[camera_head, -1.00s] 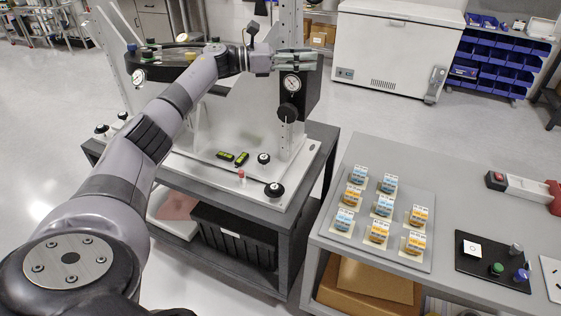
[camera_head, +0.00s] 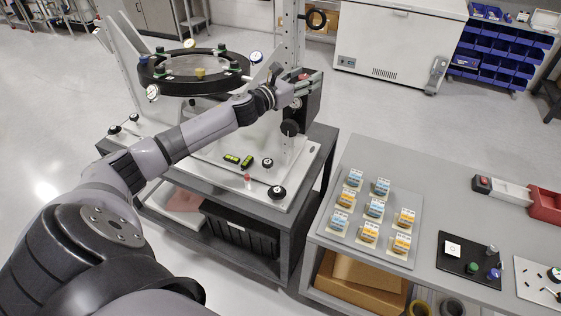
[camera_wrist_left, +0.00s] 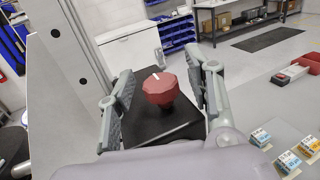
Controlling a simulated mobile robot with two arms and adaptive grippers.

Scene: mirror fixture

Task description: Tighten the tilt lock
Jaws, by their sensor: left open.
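A faceted dark-red knob (camera_wrist_left: 160,88) with a white mark sits on top of a black block (camera_wrist_left: 165,125) in the left wrist view. I take it for the tilt lock. My left gripper (camera_wrist_left: 160,70) is open, with one finger on each side of the knob and gaps between. In the head view my left gripper (camera_head: 306,85) is at the black block (camera_head: 313,104) on the upright post; the knob is mostly hidden there. The round mirror fixture (camera_head: 195,70) has a black ring and stands left of the post. My right gripper is out of view.
A black hand knob (camera_head: 290,128) is on the block's front. The cart's white base plate (camera_head: 225,178) carries two levels (camera_head: 240,160) and small knobs. A grey table (camera_head: 400,165) at the right holds a tray (camera_head: 335,237) of labelled boxes.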

